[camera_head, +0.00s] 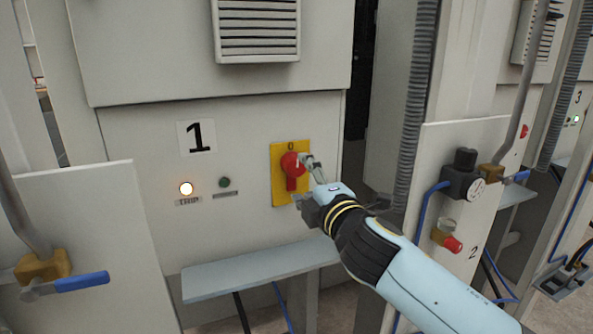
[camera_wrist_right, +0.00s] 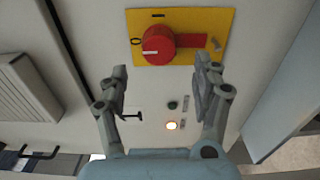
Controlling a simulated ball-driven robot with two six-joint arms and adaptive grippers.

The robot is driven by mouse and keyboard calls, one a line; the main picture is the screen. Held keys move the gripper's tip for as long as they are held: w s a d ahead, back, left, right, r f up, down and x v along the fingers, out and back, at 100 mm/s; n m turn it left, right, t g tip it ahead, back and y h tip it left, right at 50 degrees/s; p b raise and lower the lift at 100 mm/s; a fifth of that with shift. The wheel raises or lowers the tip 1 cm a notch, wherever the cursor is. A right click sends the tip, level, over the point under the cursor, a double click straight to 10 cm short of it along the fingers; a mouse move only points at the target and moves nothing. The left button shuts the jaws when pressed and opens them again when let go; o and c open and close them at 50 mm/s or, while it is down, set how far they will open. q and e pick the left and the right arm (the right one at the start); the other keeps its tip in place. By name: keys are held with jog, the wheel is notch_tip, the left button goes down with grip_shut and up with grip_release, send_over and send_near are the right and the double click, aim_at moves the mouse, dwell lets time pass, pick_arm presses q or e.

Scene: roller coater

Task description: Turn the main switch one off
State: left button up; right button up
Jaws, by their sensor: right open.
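The main switch one is a red rotary knob (camera_head: 291,163) on a yellow plate (camera_head: 277,191), on the grey cabinet marked 1. In the head view its handle stands upright, below a 0 mark. In the right wrist view the knob (camera_wrist_right: 156,46) lies lengthwise, its white line on the side of the 0 mark; another mark is at the plate's top edge. My right gripper (camera_head: 308,178) is open and empty, close to the plate. In the right wrist view its fingertips (camera_wrist_right: 161,70) are spread wide, with the knob just beyond the gap; contact is unclear. My left gripper is not in view.
A lit TRIP lamp (camera_head: 186,188) and a dark green lamp (camera_head: 224,182) are left of the switch. A grey shelf (camera_head: 255,268) juts out below. Blue-handled valves (camera_head: 80,282) and a panel marked 2 (camera_head: 460,190) flank the cabinet.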

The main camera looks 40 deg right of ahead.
jog(key=v, duration=0.4)
jog(key=shift+s+a, duration=0.15)
jog(key=shift+s, duration=0.25)
